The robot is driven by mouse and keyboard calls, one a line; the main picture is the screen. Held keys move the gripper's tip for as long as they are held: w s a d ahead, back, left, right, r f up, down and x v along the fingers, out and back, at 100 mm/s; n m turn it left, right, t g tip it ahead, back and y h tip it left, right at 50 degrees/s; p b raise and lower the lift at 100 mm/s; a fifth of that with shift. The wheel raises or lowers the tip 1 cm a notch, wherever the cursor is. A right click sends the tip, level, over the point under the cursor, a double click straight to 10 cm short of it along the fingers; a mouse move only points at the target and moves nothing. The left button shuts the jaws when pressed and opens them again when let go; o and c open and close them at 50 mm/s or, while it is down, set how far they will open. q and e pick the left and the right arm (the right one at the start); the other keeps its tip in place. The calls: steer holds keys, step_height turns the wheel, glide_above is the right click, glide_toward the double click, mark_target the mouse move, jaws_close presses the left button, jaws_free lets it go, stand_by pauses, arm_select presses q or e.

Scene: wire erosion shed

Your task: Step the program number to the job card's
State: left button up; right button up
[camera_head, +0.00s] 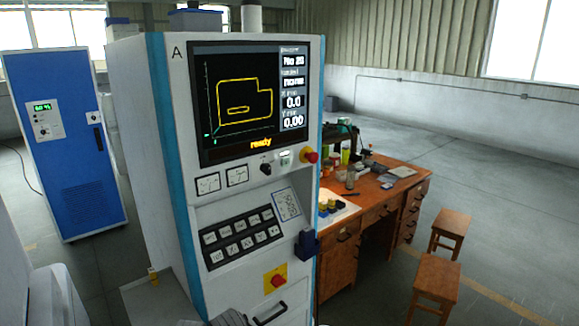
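The control cabinet (185,165), marked A, stands in the middle with its front facing me. Its screen (240,135) shows a yellow outline, the word "ready" and a side column; the top number reads like "No 20" or "No 26", too small to be sure. Below are two small meters (222,182) and a dark keypad (240,237) with two rows of pale buttons. A small white card (287,204) with print sits right of the keypad; I cannot read it, nor be sure it is the job card.
Red buttons sit beside the screen (311,157) and on a yellow plate (275,280) low down. A dark blue box (307,244) juts from the cabinet's right edge. A cluttered wooden desk (410,185) and stools (436,279) stand right; a blue cabinet (75,185) stands left.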

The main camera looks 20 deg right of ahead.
arm_select(q)
steer(key=shift+c, duration=0.2)
stand_by(0.8)
jaws_close()
stand_by(1.5)
